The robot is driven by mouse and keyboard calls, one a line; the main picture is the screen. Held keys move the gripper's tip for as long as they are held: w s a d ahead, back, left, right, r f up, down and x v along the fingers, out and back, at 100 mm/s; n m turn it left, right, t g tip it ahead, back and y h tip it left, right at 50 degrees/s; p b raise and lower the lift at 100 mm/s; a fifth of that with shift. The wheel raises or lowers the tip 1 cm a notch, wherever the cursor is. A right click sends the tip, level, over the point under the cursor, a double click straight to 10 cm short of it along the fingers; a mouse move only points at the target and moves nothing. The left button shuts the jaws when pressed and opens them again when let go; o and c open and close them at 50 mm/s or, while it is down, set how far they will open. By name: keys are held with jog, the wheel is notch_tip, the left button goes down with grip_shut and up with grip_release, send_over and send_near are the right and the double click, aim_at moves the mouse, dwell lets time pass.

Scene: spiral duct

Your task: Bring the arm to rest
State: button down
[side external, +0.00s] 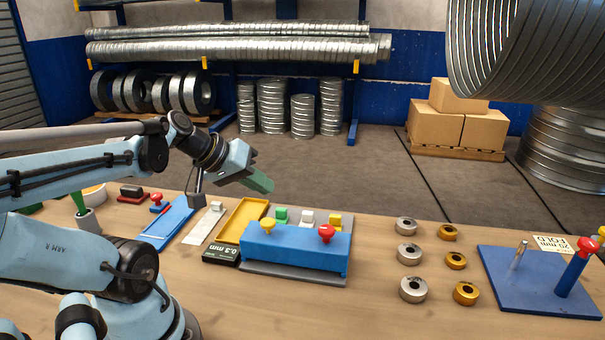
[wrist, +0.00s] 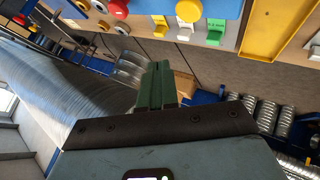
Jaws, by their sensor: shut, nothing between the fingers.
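My gripper (side external: 258,181) is raised above the far left part of the workbench (side external: 375,240), pointing to the right and slightly down. Its green fingers are shut together with nothing between them. In the wrist view the closed fingers (wrist: 157,84) stick up from the dark gripper body, and the bench shows along the top of that picture. The gripper touches nothing that I can see. The yellow tray (side external: 240,221) and the blue block (side external: 295,250) with a yellow and a red knob are on the bench below it.
Silver and brass rings (side external: 413,289) stand right of the blue block. A blue plate (side external: 535,282) with upright pins is at the right. A black 0.3 mm box (side external: 221,255) and a blue tray (side external: 168,222) lie nearer my arm. Cartons (side external: 435,127) and ducts stand on the floor behind.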

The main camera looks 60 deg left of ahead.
jog(key=shift+d, duration=0.1)
jog(key=w+d+f+m+g, duration=0.2)
jog(key=d+m, duration=0.6)
jog(key=d, duration=0.4)
jog(key=shift+w+f, duration=0.2)
jog(key=shift+f, duration=0.15)
jog(key=c, duration=1.8)
grip_release()
